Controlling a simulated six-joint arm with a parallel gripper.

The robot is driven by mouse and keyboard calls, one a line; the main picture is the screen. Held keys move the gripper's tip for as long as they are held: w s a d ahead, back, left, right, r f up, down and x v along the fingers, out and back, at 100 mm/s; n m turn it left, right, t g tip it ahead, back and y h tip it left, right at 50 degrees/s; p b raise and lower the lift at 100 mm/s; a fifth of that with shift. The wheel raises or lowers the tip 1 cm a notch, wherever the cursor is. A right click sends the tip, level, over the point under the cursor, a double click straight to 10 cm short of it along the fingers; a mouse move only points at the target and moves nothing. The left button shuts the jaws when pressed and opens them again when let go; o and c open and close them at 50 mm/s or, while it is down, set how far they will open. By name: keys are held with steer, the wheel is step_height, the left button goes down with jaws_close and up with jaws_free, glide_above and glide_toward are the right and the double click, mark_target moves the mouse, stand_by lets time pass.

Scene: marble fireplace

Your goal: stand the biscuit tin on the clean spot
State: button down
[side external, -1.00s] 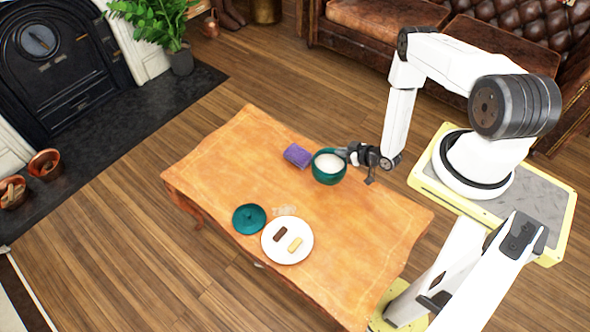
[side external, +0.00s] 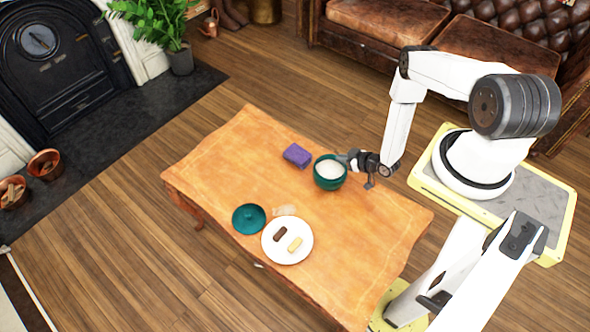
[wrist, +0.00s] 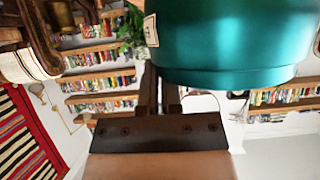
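The biscuit tin (side external: 330,182) is a round teal tin with a pale inside, upright on or just above the right part of the wooden table. My gripper (side external: 346,160) is at its right rim and looks shut on the wall. The wrist view, upside down, shows the tin (wrist: 225,45) close up with a small label, its rim beside my dark fingers (wrist: 163,85). I cannot tell whether its base touches the table. A faint whitish patch (side external: 284,211) lies on the table above the plate; I cannot tell whether this is the clean spot.
The teal lid (side external: 249,219) lies near the table's (side external: 225,165) front left edge. A white plate (side external: 300,257) beside it holds a dark and a pale biscuit. A purple block-like thing (side external: 297,155) lies just left of the tin. The table's upper left is clear.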

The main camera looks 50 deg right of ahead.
mark_target(343, 165)
steer(key=shift+f, duration=2)
steer(key=shift+f, duration=0.15)
steer(key=c, duration=0.8)
jaws_free()
steer(key=shift+s+r, duration=0.1)
steer(key=shift+r, duration=0.1)
steer(key=shift+s+r, duration=0.15)
steer(key=shift+s, duration=0.05)
steer(key=shift+v, duration=3.4)
